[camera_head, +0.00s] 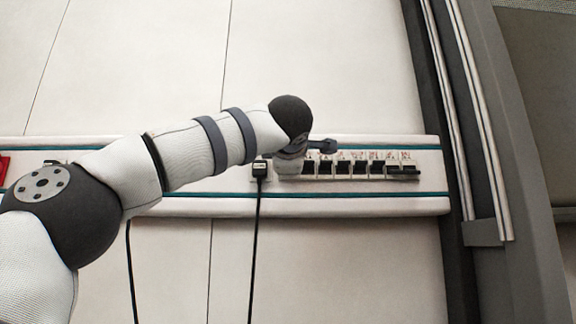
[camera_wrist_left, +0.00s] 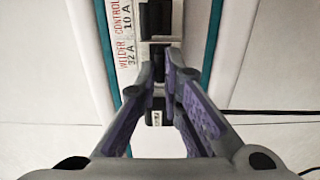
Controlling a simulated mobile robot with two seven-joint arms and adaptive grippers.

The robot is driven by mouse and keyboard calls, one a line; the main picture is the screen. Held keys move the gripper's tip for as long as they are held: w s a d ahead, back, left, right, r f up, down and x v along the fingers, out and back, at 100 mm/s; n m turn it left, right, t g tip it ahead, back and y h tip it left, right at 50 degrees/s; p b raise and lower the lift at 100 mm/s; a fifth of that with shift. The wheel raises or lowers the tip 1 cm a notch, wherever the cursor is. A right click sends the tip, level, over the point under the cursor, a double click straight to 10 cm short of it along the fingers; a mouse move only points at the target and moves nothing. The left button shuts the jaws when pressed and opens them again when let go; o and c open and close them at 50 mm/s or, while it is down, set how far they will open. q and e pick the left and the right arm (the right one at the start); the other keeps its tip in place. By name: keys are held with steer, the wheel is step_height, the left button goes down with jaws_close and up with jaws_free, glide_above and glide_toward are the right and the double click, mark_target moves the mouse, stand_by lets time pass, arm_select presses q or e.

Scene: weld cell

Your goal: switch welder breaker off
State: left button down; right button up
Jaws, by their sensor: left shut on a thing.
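The row of breakers (camera_head: 345,167) is set in a white wall trunking, with dark levers and small red labels. In the wrist view a label (camera_wrist_left: 126,58) reads WELDER 32 A, next to one reading CONTROL 10 A. My left gripper (camera_wrist_left: 160,72) is at the breaker beside the WELDER label, its purple-padded fingers closed on the dark welder breaker lever (camera_wrist_left: 158,76). The fingers hide most of the lever, so I cannot tell its position. In the head view my left wrist covers the left end of the row. My right gripper is not in view.
A black plug (camera_head: 260,170) with a hanging cable sits just left of the breakers. The white trunking (camera_head: 420,204) with teal stripes runs across the pale wall. A grey post (camera_head: 520,180) stands at the right. A red item (camera_head: 4,168) shows at the left edge.

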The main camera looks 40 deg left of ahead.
arm_select(q)
steer(key=shift+w+a+f+t+y, duration=0.1)
steer(key=shift+f+t+y, duration=0.45)
steer(key=shift+t+y, duration=0.35)
steer(key=shift+w+f+t+y, duration=0.1)
steer(key=shift+f+t+y, duration=0.5)
steer(key=shift+t, duration=0.4)
steer(key=shift+r, duration=0.1)
steer(key=c, duration=1.8)
jaws_free()
steer(key=shift+o, duration=0.2)
steer(key=v, duration=1.2)
